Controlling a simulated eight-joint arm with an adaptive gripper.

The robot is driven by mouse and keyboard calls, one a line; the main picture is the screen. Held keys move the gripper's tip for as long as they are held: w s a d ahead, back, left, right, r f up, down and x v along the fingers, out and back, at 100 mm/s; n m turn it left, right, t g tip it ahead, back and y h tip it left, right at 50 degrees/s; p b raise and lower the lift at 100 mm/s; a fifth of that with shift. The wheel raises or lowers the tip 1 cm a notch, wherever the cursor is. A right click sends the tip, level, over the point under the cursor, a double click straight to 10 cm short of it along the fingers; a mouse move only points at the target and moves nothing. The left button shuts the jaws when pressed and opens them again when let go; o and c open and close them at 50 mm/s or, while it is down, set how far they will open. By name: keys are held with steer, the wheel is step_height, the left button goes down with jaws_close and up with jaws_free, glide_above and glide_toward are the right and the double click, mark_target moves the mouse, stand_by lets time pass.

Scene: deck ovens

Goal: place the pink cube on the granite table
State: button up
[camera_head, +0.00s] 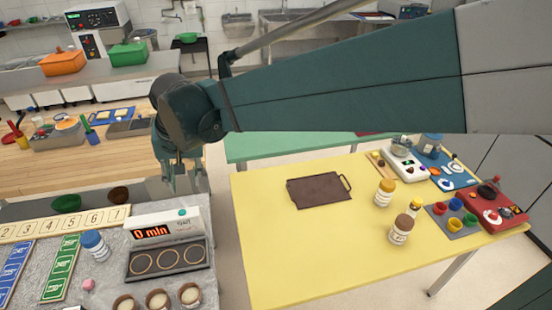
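The small pink cube (88,285) rests on the grey speckled granite table (60,292) at the lower left. It lies between the green numbered board and the small open jars. My gripper (183,188) hangs pointing down above the back of the granite table, up and to the right of the cube and well apart from it. Its fingers look spread, with nothing seen between them. My arm crosses the upper right of the view.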

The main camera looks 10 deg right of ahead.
steer(key=s+d+r+t, duration=0.1)
steer(key=s+d, duration=0.3)
steer(key=d, duration=0.5)
steer(key=s+d+r+t, duration=0.1)
steer(key=s+d, duration=0.2)
steer(key=d, duration=0.7)
steer(key=s+d+f+t+h, duration=0.1)
steer(key=s+d+f+t, duration=0.1)
steer(key=s+d, duration=0.9)
steer(key=shift+d+f+h, duration=0.3)
steer(key=shift+d+f, duration=0.3)
steer(key=shift+d, duration=0.6)
